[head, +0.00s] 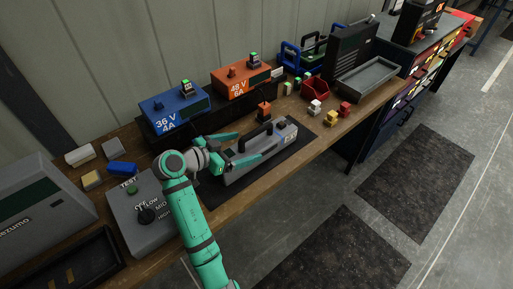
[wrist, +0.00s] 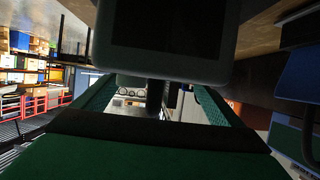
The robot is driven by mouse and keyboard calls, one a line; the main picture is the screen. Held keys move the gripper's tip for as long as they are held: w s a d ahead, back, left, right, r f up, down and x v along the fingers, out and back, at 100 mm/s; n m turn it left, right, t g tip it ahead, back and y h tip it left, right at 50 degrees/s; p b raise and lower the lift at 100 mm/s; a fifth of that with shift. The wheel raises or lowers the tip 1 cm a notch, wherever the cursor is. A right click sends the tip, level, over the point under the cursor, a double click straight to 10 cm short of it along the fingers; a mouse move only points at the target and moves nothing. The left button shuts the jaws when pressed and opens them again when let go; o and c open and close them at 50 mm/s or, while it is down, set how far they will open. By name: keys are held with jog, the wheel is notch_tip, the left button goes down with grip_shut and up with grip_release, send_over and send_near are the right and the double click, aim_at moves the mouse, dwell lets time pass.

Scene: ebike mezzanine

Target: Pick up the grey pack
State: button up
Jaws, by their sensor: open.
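The grey pack (head: 285,137) lies on a dark mat on the workbench, with a black carrying handle (head: 252,140) on top. My gripper (head: 248,145) is at the pack's left part, its teal fingers spread, one on the far side of the handle and one on the near side. In the wrist view my gripper (wrist: 158,92) has its fingers apart. A grey body with a dark panel, probably the pack (wrist: 165,65), fills the top centre there. A dark upright piece shows between the fingers, perhaps the handle. Contact cannot be told.
A blue charger (head: 175,108) and an orange charger (head: 240,78) stand behind the pack. A grey switch box (head: 142,215) stands at the left. A red bin (head: 315,88) and small coloured blocks (head: 330,117) are to the right.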

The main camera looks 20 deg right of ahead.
aim_at(254, 143)
jog(key=shift+s+x, duration=0.15)
jog(key=shift+x, duration=1.5)
jog(key=shift+s+x, duration=0.1)
jog(key=shift+x, duration=1.5)
jog(key=c, duration=1.7)
jog(key=shift+d+r, duration=0.1)
jog(key=shift+r, duration=0.2)
jog(key=c, duration=0.5)
jog(key=shift+o, duration=0.2)
jog(key=shift+r, duration=0.15)
